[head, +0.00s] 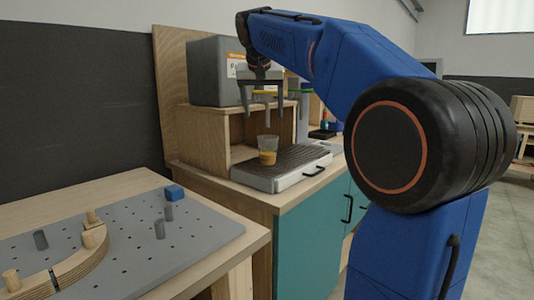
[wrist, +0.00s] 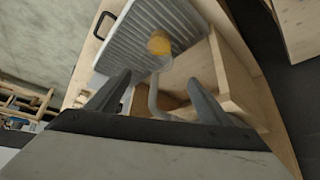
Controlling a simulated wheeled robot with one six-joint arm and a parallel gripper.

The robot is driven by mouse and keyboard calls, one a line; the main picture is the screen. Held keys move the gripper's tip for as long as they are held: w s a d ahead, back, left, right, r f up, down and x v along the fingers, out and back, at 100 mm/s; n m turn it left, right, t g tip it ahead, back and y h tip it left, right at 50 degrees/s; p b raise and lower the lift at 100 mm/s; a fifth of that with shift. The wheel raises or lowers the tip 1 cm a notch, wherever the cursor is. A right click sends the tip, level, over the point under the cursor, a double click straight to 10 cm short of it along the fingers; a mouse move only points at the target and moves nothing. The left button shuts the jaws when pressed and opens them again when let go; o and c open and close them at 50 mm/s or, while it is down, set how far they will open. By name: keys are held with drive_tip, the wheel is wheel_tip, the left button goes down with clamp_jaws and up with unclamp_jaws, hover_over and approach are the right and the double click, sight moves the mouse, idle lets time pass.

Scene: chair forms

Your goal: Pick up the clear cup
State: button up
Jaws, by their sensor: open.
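The clear cup (head: 268,146) stands upright on a ribbed grey tray (head: 262,178), with orange-yellow contents in its lower part. In the wrist view the cup shows as an orange-yellow round patch (wrist: 159,44) beyond the fingers, and its clear wall is hard to make out. My gripper (head: 263,107) points down, above the cup and apart from it. In the wrist view my gripper (wrist: 157,88) has its two fingers spread wide, with nothing held between them.
A wooden stand (head: 216,124) with a grey box (head: 211,72) on top rises behind the tray. A grey bent tube (wrist: 154,98) shows between the fingers. The teal-fronted cabinet (head: 302,243) is below. A pegboard (head: 125,240) with pegs and a blue block (head: 174,192) lies at left.

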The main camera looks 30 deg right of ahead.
sight(268, 141)
drive_tip(key=x, duration=0.9)
drive_tip(key=shift+d+f, duration=0.1)
drive_tip(key=shift+f, duration=0.15)
drive_tip(key=shift+s+d+x, duration=0.15)
drive_tip(key=shift+x, duration=1.15)
drive_tip(key=shift+s+d+x, duration=0.1)
drive_tip(key=shift+x, duration=1.2)
drive_tip(key=c, duration=0.8)
